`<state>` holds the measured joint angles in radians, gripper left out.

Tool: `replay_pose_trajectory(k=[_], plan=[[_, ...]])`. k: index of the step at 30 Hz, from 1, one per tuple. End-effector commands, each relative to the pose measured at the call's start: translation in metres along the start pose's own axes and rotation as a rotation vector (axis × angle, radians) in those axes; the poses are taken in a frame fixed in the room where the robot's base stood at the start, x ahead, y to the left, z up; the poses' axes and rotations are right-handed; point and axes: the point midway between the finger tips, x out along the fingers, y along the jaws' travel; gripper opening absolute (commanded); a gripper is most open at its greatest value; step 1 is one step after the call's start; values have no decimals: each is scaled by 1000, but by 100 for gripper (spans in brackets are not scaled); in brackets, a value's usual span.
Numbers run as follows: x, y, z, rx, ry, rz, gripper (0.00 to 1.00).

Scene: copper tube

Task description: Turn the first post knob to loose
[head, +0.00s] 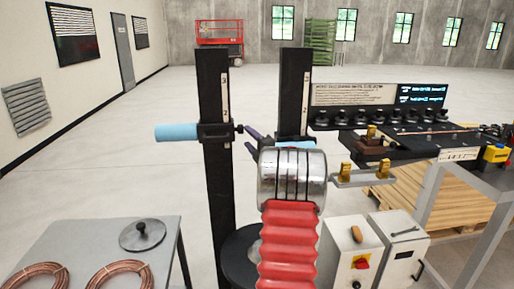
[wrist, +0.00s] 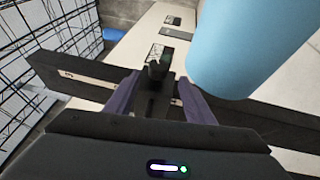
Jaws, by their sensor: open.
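The first post (head: 213,150) is a tall black upright with a pale scale, left of a second black post (head: 293,90). A dark collar on it carries a light blue roller (head: 176,131), also large at the upper right in the wrist view (wrist: 240,45). The small dark post knob (head: 239,129) is on the collar's right side. In the wrist view the knob (wrist: 156,70) appears between the purple fingertips. My gripper (head: 250,141) is open, its fingers either side of the knob; I cannot tell whether they touch it. The knob's setting cannot be read.
A workbench (head: 440,137) with fittings stands right. Grey control boxes (head: 352,250) stand at lower right. Open floor lies behind the posts.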

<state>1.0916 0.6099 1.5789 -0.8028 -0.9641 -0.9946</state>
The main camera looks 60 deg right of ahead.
Motion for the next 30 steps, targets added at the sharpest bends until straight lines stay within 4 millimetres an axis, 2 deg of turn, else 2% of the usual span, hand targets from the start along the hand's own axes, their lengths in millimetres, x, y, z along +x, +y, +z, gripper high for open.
replay_pose_trajectory(k=[6,12,25,30], plan=[[-33,0,0,-1,0,-1,49],[-54,-1,0,0,0,-1,49],[-58,-1,-1,1,1,-2,49],[-53,6,-13,23,-6,-16,49]])
